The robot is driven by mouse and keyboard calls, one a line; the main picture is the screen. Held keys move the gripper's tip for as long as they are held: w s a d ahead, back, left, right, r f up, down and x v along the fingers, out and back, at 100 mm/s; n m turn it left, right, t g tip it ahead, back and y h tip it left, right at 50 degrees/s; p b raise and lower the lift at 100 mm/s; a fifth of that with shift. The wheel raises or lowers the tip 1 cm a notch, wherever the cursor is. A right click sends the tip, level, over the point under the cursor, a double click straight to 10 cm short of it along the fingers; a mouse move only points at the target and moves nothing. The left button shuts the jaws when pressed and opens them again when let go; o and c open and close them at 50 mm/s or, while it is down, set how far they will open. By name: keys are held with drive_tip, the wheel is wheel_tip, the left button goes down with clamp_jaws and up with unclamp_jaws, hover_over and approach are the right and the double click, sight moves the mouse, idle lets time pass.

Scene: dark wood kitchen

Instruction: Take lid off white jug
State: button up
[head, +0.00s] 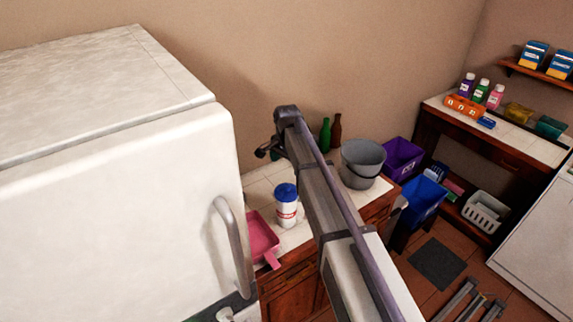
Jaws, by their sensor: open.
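A white container with a blue lid (286,192) and a red-and-blue label stands upright on the tiled counter. It is the only white lidded vessel that I can make out, and I see no handle on it. The lid sits on top. My arm reaches up across the middle of the view, in front of the counter. My gripper (266,150) shows small and dark at the arm's far end, up and left of the container in the picture. It is open, with nothing visible in it. My arm hides part of the counter right of the container.
A pink dustpan (262,240) lies left of the container, beside the large white fridge (120,200). A grey bucket (362,164) and green and brown bottles (326,134) stand behind my arm. Purple (402,158) and blue bins (424,197) are farther right.

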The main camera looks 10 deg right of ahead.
sight(287, 186)
drive_tip(key=shift+w+f+m, duration=0.15)
drive_tip(key=shift+f+m, duration=0.4)
drive_tip(key=shift+m, duration=0.55)
drive_tip(key=shift+s+m, duration=0.3)
drive_tip(key=shift+m, duration=0.1)
wheel_tip(287, 186, down, 6)
drive_tip(key=b, duration=0.6)
drive_tip(key=shift+r, duration=0.15)
wheel_tip(287, 186, down, 5)
drive_tip(key=b, duration=0.5)
drive_tip(key=shift+f, duration=0.2)
drive_tip(key=shift+s+r, duration=0.1)
drive_tip(key=shift+r, duration=0.15)
drive_tip(key=shift+c, duration=0.2)
drive_tip(key=c, duration=0.5)
